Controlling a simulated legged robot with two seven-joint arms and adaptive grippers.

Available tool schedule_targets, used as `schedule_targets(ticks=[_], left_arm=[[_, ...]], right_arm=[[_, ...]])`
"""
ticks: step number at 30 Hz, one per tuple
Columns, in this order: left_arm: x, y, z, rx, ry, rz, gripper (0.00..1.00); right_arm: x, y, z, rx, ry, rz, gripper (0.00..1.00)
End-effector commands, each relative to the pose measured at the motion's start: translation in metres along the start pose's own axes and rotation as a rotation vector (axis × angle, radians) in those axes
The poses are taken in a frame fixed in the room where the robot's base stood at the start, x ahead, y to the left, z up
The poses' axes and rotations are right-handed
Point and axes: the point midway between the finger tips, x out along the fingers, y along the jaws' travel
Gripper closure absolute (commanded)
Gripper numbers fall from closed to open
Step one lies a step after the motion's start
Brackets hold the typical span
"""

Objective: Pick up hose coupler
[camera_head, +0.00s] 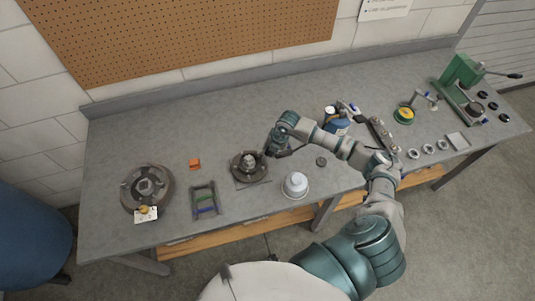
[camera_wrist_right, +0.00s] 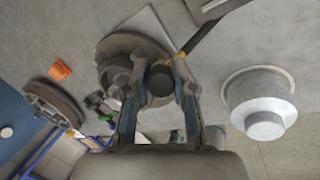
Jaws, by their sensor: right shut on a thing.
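My right gripper (camera_head: 270,152) is low over the middle of the bench, at the right side of a dark round base (camera_head: 236,169) with a grey metal piece in its middle. In the right wrist view the gripper (camera_wrist_right: 160,72) is shut on a dark, round-ended piece (camera_wrist_right: 160,82), which looks like the hose coupler. The round base (camera_wrist_right: 112,46) shows just behind the fingers there. Whether the held piece still touches the base or the bench cannot be told. The head view hides the held piece. My left gripper is not in view.
A white stepped cylinder (camera_head: 296,184) stands close on the right. An orange block (camera_head: 194,163), a small rack (camera_head: 205,200) and a large wheel (camera_head: 147,188) are left. A blue bottle (camera_head: 337,126) stands behind my forearm; a green press (camera_head: 461,72) is far right. The back left bench is clear.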

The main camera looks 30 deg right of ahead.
Motion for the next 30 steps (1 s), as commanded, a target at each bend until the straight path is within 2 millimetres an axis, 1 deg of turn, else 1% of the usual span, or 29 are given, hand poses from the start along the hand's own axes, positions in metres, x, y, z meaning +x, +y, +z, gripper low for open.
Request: schedule_targets(ticks=[3, 7, 11, 14, 17, 19, 27, 30], left_arm=[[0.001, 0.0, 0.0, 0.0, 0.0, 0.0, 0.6], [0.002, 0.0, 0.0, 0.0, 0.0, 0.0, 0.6], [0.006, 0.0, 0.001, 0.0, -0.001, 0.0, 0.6], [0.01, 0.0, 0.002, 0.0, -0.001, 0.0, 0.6], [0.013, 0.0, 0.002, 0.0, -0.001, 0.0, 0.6], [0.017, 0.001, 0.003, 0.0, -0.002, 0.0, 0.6], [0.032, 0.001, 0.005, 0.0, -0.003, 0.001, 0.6], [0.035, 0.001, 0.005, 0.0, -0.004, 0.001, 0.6]], right_arm=[[0.001, -0.001, -0.001, 0.0, 0.003, -0.003, 1.0], [-0.005, 0.002, -0.001, -0.001, 0.002, 0.0, 1.0], [-0.018, 0.006, -0.001, -0.001, 0.0, 0.002, 1.0], [-0.032, 0.01, 0.0, -0.002, -0.001, 0.002, 1.0], [-0.034, 0.004, -0.018, -0.004, 0.003, -0.003, 1.0], [-0.038, -0.002, -0.033, -0.005, 0.002, -0.003, 1.0], [-0.052, -0.023, -0.105, -0.005, 0.003, -0.002, 1.0], [-0.056, -0.029, -0.124, -0.004, 0.002, -0.001, 1.0]])
